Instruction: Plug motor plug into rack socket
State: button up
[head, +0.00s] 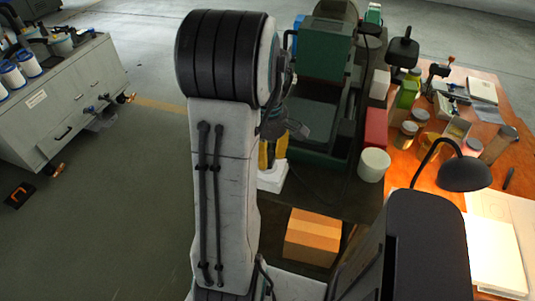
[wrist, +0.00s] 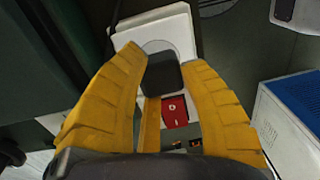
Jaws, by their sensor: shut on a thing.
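The plug sits between the fingertips in the wrist view. Behind it is a white box (wrist: 181,22) with a round socket face (wrist: 156,46), which I take for the rack socket. The plug overlaps the lower right part of that round face. I cannot tell whether they touch. In the head view my arm hides most of the gripper; a bit of yellow finger (head: 265,155) shows above the white box (head: 272,180).
A red switch (wrist: 174,111) lies between my fingers in the wrist view. A white-and-blue box (wrist: 290,125) stands at right. In the head view a green machine (head: 322,95), a white tub (head: 374,164) and a cluttered orange bench (head: 425,160) are close by. Open floor lies left.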

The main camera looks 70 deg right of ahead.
jog(key=shift+f+b, duration=0.5)
jog(key=shift+f, duration=0.05)
dwell(0.4)
jog(key=o, duration=1.2)
jog(key=shift+r, duration=0.1)
notch_tip(320, 180, up, 12)
jog(key=shift+d, duration=0.3)
dwell(0.3)
